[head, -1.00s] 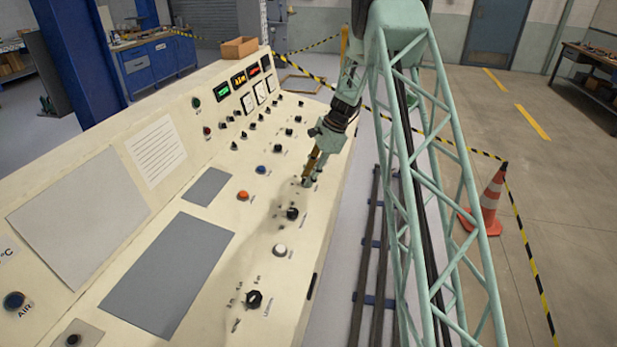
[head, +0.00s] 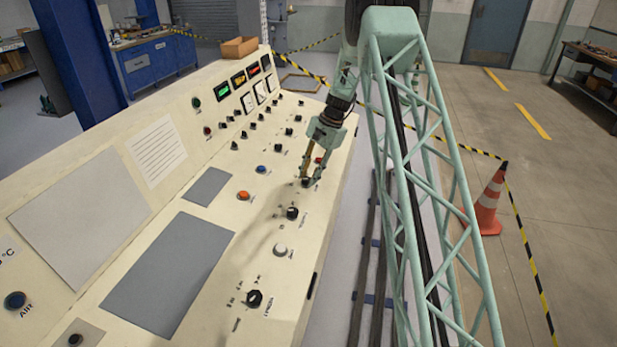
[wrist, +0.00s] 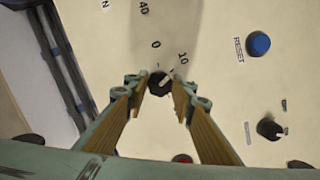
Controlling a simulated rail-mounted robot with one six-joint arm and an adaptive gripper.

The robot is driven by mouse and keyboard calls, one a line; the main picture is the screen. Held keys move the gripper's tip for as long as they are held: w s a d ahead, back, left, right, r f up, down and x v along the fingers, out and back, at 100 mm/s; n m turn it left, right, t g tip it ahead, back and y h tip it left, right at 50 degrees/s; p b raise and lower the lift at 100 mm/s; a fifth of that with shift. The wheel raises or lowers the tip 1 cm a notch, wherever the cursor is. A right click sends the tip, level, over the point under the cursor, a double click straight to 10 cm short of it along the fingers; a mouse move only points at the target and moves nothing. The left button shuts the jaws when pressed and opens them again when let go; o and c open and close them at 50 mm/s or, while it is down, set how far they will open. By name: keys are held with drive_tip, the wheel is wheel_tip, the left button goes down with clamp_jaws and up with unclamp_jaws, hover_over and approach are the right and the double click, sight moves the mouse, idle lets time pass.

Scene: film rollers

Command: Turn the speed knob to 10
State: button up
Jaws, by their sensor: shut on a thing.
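A black knob (wrist: 157,88) with a light pointer mark stands on the cream panel. Printed numbers 0 (wrist: 155,44) and 10 (wrist: 182,56) are beside it, with 40 (wrist: 144,8) farther up. The mark is too small to read exactly. My gripper (wrist: 159,86) is shut on the knob, one ochre-padded finger on each side. In the head view my gripper (head: 307,180) reaches down to the knob, which the fingertips partly hide.
A blue RESET button (wrist: 259,43) and another black knob (wrist: 269,129) sit to the right in the wrist view. A red button (head: 319,160) is just behind my fingers in the head view. Another black knob (head: 292,213) and a white button (head: 280,249) are nearer.

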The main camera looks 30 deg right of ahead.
drive_tip(key=o, duration=0.8)
drive_tip(key=shift+o, duration=0.2)
drive_tip(key=shift+r, duration=0.15)
drive_tip(key=v, duration=1.1)
drive_tip(key=shift+r, duration=0.35)
drive_tip(key=shift+d, duration=0.15)
